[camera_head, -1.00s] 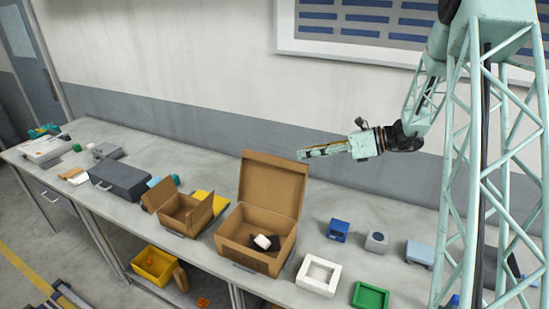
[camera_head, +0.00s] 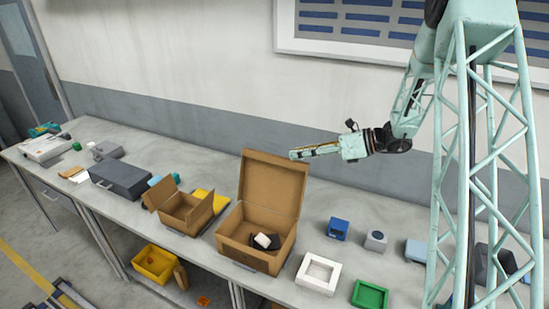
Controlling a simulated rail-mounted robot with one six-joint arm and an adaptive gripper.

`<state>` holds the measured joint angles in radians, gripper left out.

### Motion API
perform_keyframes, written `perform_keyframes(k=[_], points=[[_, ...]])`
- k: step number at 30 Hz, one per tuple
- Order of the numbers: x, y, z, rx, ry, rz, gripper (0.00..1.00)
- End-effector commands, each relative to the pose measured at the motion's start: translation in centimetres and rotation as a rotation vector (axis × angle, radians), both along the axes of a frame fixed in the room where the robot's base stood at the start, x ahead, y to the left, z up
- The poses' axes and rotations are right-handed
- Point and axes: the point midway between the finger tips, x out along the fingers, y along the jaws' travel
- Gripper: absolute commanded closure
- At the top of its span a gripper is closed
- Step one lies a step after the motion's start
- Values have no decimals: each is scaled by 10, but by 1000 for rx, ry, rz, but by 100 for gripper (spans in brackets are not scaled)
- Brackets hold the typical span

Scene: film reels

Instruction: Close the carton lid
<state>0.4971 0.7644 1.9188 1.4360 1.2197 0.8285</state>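A brown carton (camera_head: 250,256) stands on the bench in the middle. Its lid (camera_head: 273,187) is hinged at the back and stands up, open. Inside the carton lie a white item (camera_head: 263,240) and a dark item beside it. My gripper (camera_head: 294,154) is at the upper right edge of the lid, pointing left, and overlaps it in the picture. Whether it is behind the lid or touches it, I cannot tell. The fingers are seen side-on and look empty; their gap is not clear.
A smaller carton with open flaps (camera_head: 177,222) stands left of the carton, near a dark grey case (camera_head: 119,184). A white tray (camera_head: 336,276), green tray (camera_head: 385,294), blue box (camera_head: 338,227) and grey box (camera_head: 376,239) stand to the right. The wall is behind the bench (camera_head: 200,262).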

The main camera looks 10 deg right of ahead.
Motion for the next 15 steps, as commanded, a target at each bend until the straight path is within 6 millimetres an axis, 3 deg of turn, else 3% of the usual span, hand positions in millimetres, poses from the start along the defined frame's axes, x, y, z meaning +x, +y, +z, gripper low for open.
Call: perform_keyframes(k=[15], points=[[31, 53, -23, 1, 2, 2, 70]])
